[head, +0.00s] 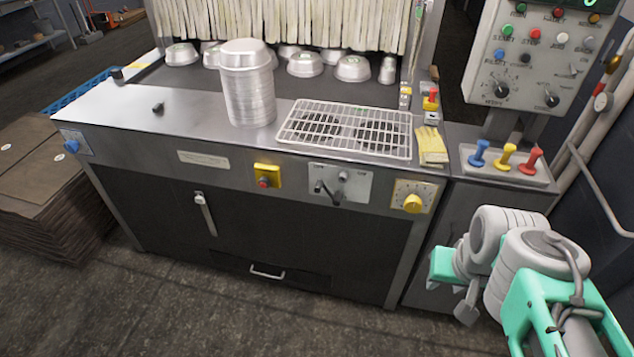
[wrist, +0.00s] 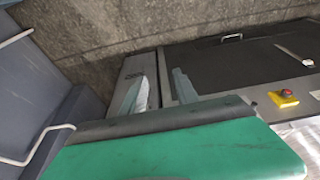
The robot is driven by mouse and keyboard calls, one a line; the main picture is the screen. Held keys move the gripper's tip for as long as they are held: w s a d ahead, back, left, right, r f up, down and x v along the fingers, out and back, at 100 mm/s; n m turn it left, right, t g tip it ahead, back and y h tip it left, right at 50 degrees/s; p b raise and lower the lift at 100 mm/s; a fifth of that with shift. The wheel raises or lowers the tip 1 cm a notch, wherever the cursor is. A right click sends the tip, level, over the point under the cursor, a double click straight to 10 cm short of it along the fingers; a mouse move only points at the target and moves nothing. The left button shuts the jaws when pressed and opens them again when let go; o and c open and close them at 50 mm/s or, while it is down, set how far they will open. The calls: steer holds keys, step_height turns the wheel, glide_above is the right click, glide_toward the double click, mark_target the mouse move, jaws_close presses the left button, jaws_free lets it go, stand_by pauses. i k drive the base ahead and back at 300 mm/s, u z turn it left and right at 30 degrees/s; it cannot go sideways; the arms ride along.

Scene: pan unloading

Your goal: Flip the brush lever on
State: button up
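The front panel of the steel machine carries several controls, and I cannot read which is labelled brush. A silver plate (head: 353,174) holds a dark-handled lever (head: 325,190) pointing down-left. Further left, a slotted lever (head: 200,199) has its pale knob at the top of its slot; it also shows in the wrist view (wrist: 294,54). My gripper (head: 466,300) is at the lower right, in front of the side cabinet and well apart from both levers. In the wrist view my gripper (wrist: 163,88) has its two fingers apart with nothing between them.
A yellow box with a red button (head: 267,177) and a yellow dial (head: 412,202) flank the silver plate. A pan stack (head: 247,90) and wire rack (head: 350,130) stand on top. Blue, yellow and red knobs (head: 506,160) stand right. Floor in front is clear.

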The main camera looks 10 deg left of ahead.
mark_target(337, 199)
steer(key=u, duration=0.45)
steer(key=k, duration=0.55)
steer(key=u, duration=1.35)
steer(key=i, duration=1.65)
steer(key=u, duration=0.3)
